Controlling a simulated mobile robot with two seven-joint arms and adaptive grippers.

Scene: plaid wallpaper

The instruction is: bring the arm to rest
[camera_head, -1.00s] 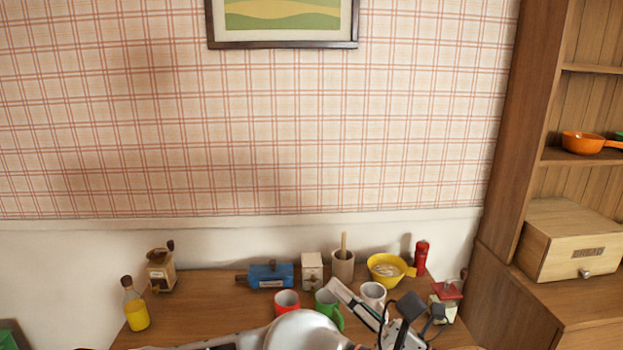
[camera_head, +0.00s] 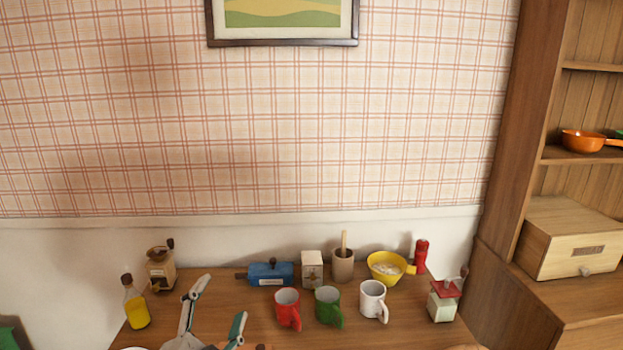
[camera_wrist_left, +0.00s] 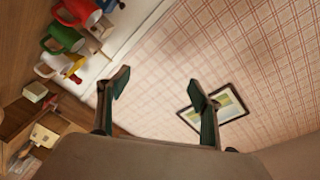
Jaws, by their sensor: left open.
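My left gripper (camera_head: 222,298) is at the lower left of the table in the head view, its two fingers spread apart with nothing between them. In the left wrist view the open fingers (camera_wrist_left: 158,84) stand out against the plaid wall, also empty. The gripper is left of the red mug (camera_head: 287,307) and apart from it. My right gripper is in neither view.
A green mug (camera_head: 327,306) and a white mug (camera_head: 372,300) stand right of the red one. A bottle (camera_head: 136,308) and a grinder (camera_head: 160,269) stand at the left. A yellow bowl (camera_head: 385,267) is at the back, a red-topped grinder (camera_head: 443,303) at the right.

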